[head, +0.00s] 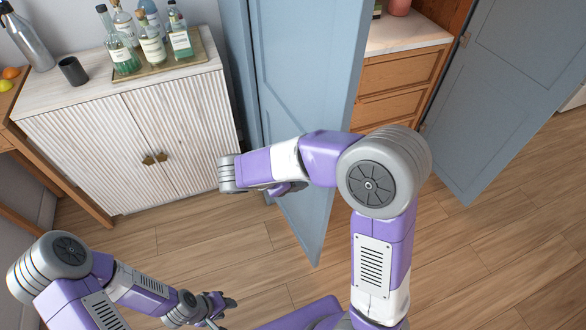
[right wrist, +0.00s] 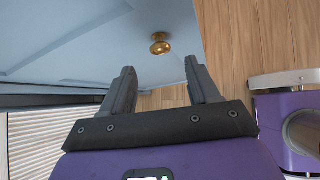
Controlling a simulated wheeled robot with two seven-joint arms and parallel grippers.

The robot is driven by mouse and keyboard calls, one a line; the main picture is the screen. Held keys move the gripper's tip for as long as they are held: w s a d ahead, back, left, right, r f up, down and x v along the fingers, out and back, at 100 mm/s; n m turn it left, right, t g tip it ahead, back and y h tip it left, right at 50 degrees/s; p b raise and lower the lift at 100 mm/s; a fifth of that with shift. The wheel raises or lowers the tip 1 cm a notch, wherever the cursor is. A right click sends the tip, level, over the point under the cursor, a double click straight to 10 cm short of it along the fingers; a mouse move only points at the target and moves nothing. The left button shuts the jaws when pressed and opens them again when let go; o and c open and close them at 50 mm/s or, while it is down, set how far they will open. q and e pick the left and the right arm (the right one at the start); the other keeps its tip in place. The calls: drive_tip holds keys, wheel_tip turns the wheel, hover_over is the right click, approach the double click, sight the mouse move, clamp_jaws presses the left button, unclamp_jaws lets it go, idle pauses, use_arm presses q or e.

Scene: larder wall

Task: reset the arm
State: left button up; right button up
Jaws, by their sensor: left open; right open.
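My right arm (head: 370,185) reaches up through the middle of the head view and bends left in front of a blue door (head: 300,70). Its gripper is mostly hidden in that view. In the right wrist view my right gripper (right wrist: 159,66) is open, with nothing between its fingers. A round brass knob (right wrist: 160,44) on the blue door shows beyond the fingertips, apart from them. My left gripper (head: 223,306) is at the bottom left of the head view, low over the floor, open and empty.
A white ribbed cabinet (head: 90,140) carries a tray (head: 200,58) of bottles and a dark cup (head: 72,71). Another blue door (head: 510,90) stands open at right. Wooden drawers (head: 395,90) show between the doors. Wooden floor (head: 480,250) is clear at lower right.

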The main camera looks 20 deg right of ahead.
drive_tip(key=s+a+f+m+y+p, duration=0.1)
drive_tip(key=s+a+f+m+y, duration=0.2)
drive_tip(key=f, duration=0.6)
drive_tip(key=s+a+f+m+g+y+p, duration=0.1)
drive_tip(key=s+a+f+m+y, duration=0.2)
drive_tip(key=f+m, duration=0.7)
drive_tip(key=s+a+f+m+g+y+p, duration=0.1)
drive_tip(key=s+a+f+m+y, duration=0.3)
drive_tip(key=s+f+m+y, duration=0.3)
drive_tip(key=shift+s+f, duration=1.35)
drive_tip(key=shift+s, duration=0.1)
drive_tip(key=shift+c, duration=0.2)
